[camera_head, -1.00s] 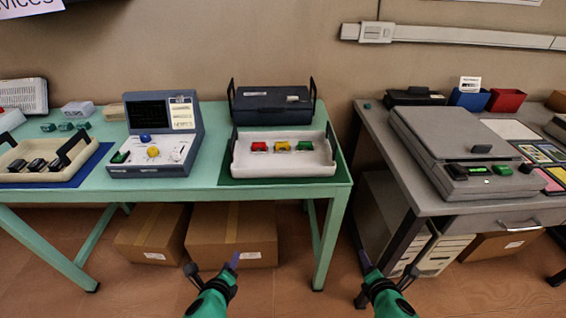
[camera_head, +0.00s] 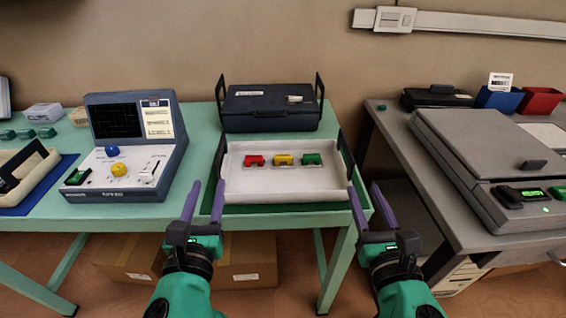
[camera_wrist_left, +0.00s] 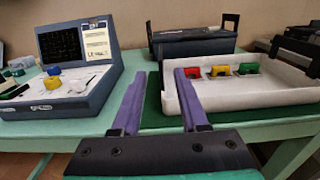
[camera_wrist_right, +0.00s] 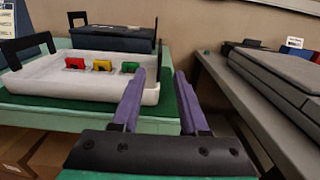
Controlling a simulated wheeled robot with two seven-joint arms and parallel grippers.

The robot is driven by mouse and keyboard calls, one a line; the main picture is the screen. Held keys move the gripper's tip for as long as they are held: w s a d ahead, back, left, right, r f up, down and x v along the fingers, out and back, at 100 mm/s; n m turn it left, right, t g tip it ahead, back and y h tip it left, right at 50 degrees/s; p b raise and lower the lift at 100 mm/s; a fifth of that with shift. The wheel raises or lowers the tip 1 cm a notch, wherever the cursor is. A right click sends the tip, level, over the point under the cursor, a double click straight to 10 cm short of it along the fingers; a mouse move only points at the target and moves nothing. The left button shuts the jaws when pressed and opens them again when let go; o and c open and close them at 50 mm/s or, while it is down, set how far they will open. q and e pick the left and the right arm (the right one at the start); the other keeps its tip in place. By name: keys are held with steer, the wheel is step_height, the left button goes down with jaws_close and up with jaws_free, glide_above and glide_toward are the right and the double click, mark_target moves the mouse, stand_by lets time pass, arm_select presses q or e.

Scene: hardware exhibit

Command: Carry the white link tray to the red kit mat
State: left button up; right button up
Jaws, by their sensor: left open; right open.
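The white link tray (camera_head: 285,193) sits on a green mat (camera_head: 285,209) on the teal table, with a red, a yellow and a green link in a row inside. Dark handles rise at its left and right ends. My left gripper (camera_head: 206,184) is open and empty at the tray's near left corner. My right gripper (camera_head: 364,188) is open and empty at the near right corner. The tray also shows in the left wrist view (camera_wrist_left: 240,93) and the right wrist view (camera_wrist_right: 80,88), partly behind a finger in each. I see no red kit mat now.
A dark case (camera_head: 270,110) stands right behind the tray. A blue-grey instrument (camera_head: 125,150) stands to the left, close to my left gripper. A grey bench (camera_head: 450,205) with a large flat grey device (camera_head: 480,160) is to the right, across a gap.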

arm_select(q)
glide_toward(223, 132)
steer(key=w, duration=0.5)
steer(key=shift+a+f, duration=0.15)
steer(key=shift+f, duration=0.05)
arm_select(e)
steer(key=w, duration=0.9)
steer(key=w+a, duration=0.1)
steer(key=w, duration=0.4)
steer(key=shift+w, duration=0.2)
arm_select(q)
jaws_close()
arm_select(e)
jaws_close()
steer(key=shift+r, duration=0.1)
